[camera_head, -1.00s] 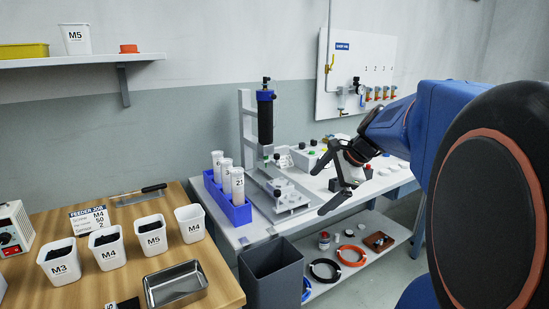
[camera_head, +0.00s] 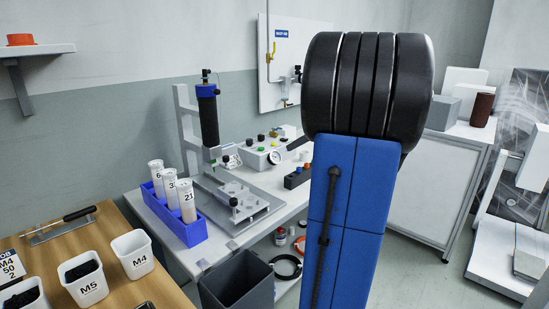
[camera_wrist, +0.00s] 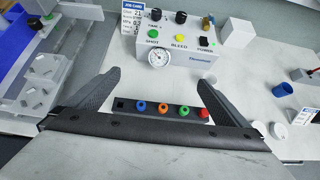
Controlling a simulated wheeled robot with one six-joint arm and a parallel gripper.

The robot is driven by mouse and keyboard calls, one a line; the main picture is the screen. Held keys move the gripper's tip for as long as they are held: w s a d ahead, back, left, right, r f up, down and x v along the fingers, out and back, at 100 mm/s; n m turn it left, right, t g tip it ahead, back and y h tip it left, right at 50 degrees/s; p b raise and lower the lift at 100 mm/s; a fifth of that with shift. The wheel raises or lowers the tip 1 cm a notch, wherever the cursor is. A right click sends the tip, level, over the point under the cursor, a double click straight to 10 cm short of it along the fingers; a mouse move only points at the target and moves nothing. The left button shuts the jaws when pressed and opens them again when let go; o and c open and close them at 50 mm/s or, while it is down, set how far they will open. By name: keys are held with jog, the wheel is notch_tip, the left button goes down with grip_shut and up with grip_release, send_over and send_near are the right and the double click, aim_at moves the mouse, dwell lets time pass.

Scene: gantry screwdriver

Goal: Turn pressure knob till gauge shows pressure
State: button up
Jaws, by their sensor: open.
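A white control box (camera_wrist: 190,62) stands on the white bench. It has a round white gauge (camera_wrist: 158,57) low on its front and two black knobs on top, a left one (camera_wrist: 155,14) and a right one (camera_wrist: 181,17). The box (camera_head: 256,158) and gauge (camera_head: 274,157) also show in the head view. My gripper (camera_wrist: 157,79) is open and empty, its fingers spread below the box, apart from the knobs. In the head view my arm hides most of it.
A black strip with colored caps (camera_wrist: 160,109) lies between my fingers in the wrist view. A blue rack with tubes (camera_head: 181,219) and a metal stand with a black cylinder (camera_head: 208,118) are left of the box. A grey bin (camera_head: 235,285) stands in front.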

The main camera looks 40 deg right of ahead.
jog(key=x, duration=0.8)
dwell(0.4)
jog(key=v, duration=1)
